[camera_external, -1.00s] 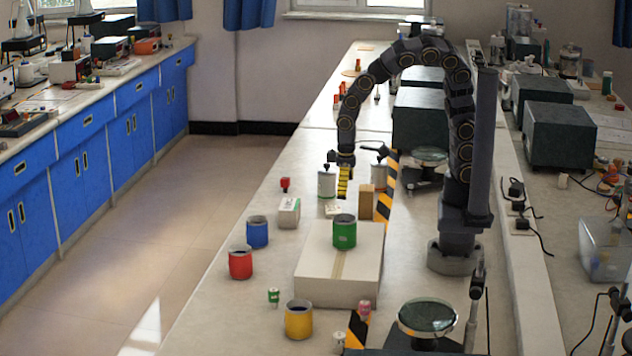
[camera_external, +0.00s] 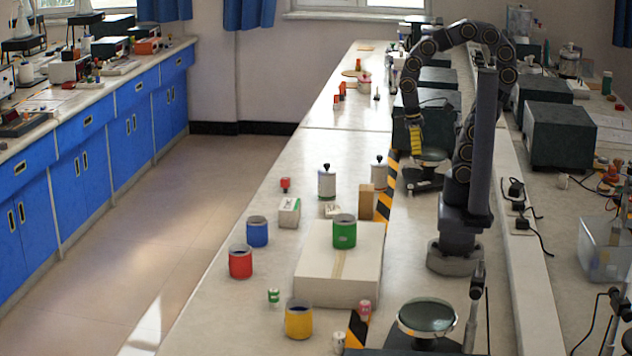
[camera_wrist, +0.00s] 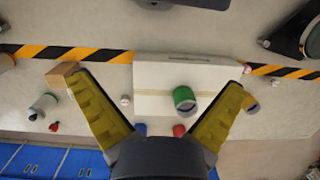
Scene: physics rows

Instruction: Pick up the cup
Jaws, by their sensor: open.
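A green cup (camera_external: 344,232) stands upright on a white box. A blue cup (camera_external: 257,232), a red cup (camera_external: 240,262) and a yellow cup (camera_external: 299,319) stand on the bench left of and in front of the box. My gripper (camera_external: 416,140) is open and empty, raised above the bench behind and right of the cups. In the wrist view, the green cup (camera_wrist: 184,96) shows between the yellow fingers (camera_wrist: 157,88). The yellow cup (camera_wrist: 250,104) is by the right finger. The blue cup (camera_wrist: 141,128) and red cup (camera_wrist: 179,130) are partly hidden by the gripper body.
The white box (camera_external: 325,285) lies mid-bench. Behind it stand a white canister (camera_external: 327,183), another canister (camera_external: 378,172) and a wooden block (camera_external: 366,201). A round-topped stand (camera_external: 427,316) is at front right. Dark boxes (camera_external: 420,117) line the back. The bench's left edge drops to the floor.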

